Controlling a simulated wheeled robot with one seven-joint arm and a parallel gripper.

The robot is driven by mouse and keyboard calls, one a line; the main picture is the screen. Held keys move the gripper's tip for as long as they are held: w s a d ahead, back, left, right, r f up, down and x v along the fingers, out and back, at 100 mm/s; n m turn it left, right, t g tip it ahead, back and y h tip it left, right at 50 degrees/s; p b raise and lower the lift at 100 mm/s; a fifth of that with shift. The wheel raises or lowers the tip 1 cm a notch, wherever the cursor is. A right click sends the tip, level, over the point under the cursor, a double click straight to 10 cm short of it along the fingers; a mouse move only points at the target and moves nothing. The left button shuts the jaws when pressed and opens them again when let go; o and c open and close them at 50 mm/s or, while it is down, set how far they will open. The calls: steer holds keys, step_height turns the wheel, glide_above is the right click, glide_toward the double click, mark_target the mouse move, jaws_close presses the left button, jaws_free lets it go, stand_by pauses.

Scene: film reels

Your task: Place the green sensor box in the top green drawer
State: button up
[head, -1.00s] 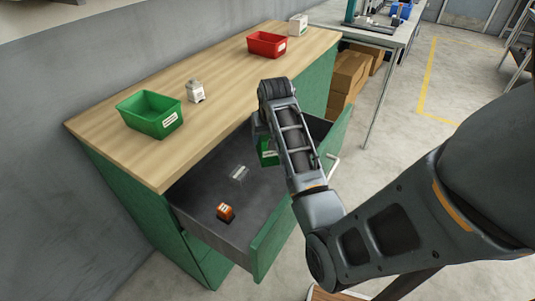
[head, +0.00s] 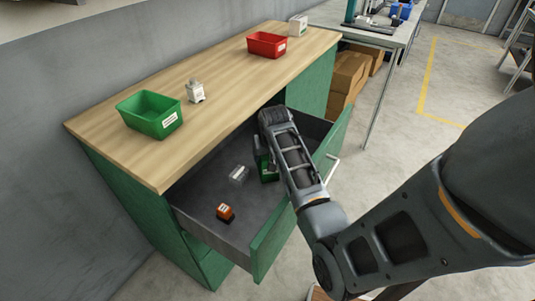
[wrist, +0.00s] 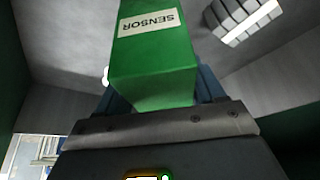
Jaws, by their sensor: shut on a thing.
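The green sensor box (wrist: 155,65), with a white SENSOR label, sits between the jaws in the wrist view. My gripper (wrist: 155,100) is shut on it. In the head view the green box (head: 267,168) shows just left of my wrist, inside the open top green drawer (head: 190,205), low near the drawer's far end. I cannot tell whether it touches the drawer floor. My arm hides part of the box and the drawer's right part, and the fingertips are hidden in the head view.
In the drawer lie an orange-brown box (head: 225,212) and a clear-and-white item (head: 238,175). On the wooden top stand a green bin (head: 149,115), a red bin (head: 267,45), a small grey-white device (head: 195,91) and a white box (head: 298,25). The drawer's near middle floor is free.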

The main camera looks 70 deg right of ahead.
steer(key=o, duration=1.3)
steer(key=v, duration=1.2)
steer(key=shift+r, duration=0.1)
